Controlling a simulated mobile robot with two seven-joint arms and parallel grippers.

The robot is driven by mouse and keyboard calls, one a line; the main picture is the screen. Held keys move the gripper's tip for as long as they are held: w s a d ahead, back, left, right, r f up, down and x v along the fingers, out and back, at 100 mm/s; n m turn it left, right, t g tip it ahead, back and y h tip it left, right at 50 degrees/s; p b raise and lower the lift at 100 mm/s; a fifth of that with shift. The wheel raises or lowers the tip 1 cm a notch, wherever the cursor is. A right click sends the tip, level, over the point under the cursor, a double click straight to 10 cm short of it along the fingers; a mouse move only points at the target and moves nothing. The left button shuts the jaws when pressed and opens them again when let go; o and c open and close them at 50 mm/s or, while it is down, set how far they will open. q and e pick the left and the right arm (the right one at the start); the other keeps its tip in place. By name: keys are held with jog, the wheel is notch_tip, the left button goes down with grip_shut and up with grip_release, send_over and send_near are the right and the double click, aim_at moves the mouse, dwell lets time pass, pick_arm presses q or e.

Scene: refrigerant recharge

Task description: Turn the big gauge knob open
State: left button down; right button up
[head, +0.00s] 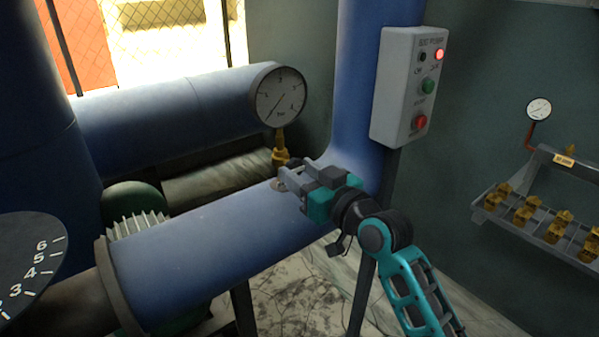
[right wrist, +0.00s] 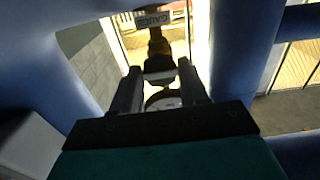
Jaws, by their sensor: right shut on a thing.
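The big gauge (head: 281,95), round with a white face, stands on the blue pipe on a brass stem (head: 280,150). My right gripper (head: 284,177) is at the foot of this stem, just above the pipe. In the right wrist view the gripper (right wrist: 160,72) has its two fingers on either side of a dark grey piece below the brass stem (right wrist: 158,45). It is shut on this piece, which appears to be the gauge knob; its shape is mostly hidden by the fingers. My left gripper is not in view.
A grey switch box (head: 395,90) with a lit red lamp and buttons is on the upright blue pipe (head: 355,90). A wall rack (head: 545,225) with brass fittings and a small gauge (head: 538,108) is at right. A dark numbered dial (head: 30,262) is at lower left.

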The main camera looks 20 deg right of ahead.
jog(key=c, duration=0.4)
jog(key=n, duration=0.4)
jog(key=shift+p, duration=0.4)
jog(key=shift+n, duration=0.3)
jog(key=shift+r+n+p, duration=0.1)
jog(key=shift+n+p, duration=0.4)
jog(key=shift+n, duration=1.7)
jog(key=shift+p, duration=0.3)
